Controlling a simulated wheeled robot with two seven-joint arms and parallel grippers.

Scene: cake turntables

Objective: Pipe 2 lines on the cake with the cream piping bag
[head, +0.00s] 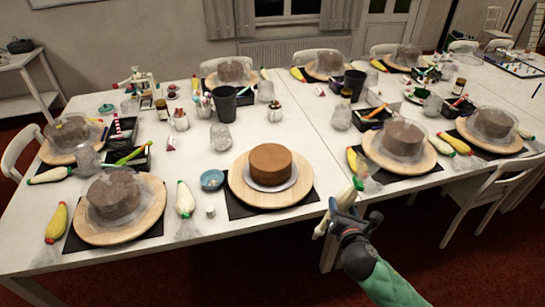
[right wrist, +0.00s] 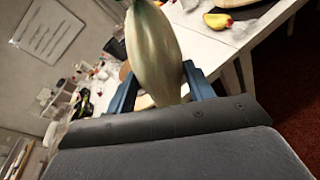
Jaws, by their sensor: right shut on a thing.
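The bare brown cake (head: 270,164) sits on a white board on a round wooden turntable (head: 244,192) near the front of the table. My right gripper (head: 345,202) is right of it, at the table's front edge, shut on a cream-coloured piping bag (head: 321,226). The bag is tilted, with its green end up and to the right. In the right wrist view the bag (right wrist: 155,50) fills the space between the blue fingers. The bag is apart from the cake. My left gripper is not in view.
A cream piping bag (head: 184,199) and a blue bowl (head: 212,180) lie left of the turntable. Several other turntables carry grey-brown cakes under clear wrap, including one at front left (head: 114,197). Yellow bags, cups and trays crowd the table.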

